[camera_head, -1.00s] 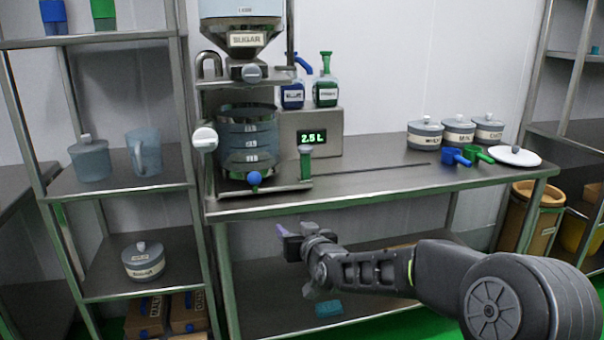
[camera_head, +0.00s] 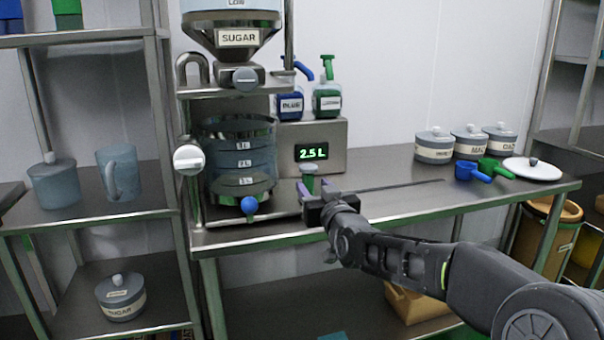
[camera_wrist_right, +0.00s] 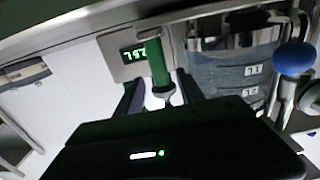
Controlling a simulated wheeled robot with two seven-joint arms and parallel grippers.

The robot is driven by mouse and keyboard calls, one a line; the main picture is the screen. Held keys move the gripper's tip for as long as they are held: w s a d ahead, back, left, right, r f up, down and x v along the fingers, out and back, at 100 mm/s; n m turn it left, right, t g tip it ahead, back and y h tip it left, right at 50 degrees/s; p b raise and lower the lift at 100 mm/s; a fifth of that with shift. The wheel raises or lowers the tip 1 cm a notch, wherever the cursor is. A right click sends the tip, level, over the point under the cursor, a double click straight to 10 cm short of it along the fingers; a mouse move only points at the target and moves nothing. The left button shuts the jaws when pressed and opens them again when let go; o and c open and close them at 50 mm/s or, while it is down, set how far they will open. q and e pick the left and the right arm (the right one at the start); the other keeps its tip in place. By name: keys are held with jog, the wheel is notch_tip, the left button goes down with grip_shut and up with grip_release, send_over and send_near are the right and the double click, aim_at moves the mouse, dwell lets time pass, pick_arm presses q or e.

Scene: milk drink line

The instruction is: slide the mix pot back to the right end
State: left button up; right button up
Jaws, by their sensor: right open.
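The mix pot (camera_head: 240,160), a clear bluish vessel with level marks, stands under the sugar hopper (camera_head: 238,38) at the left end of the table. It also shows in the right wrist view (camera_wrist_right: 230,72). A green upright handle (camera_head: 309,170) stands at the right end of the pot's base plate. My right gripper (camera_head: 316,189) is open at this handle. In the right wrist view the green handle (camera_wrist_right: 157,62) shows between the two spread fingers (camera_wrist_right: 158,92); contact cannot be told. My left gripper is not in view.
A thin dark rail (camera_head: 390,187) runs right along the tabletop (camera_head: 420,205). The display box (camera_head: 330,135) reads 2.5 L, with blue and green pump bottles on top. Lidded canisters, scoops and a white lid (camera_head: 532,169) stand at the right end. The table's middle is clear.

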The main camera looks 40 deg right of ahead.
aim_at(304, 175)
jog(key=shift+x, duration=3.9)
grip_shut()
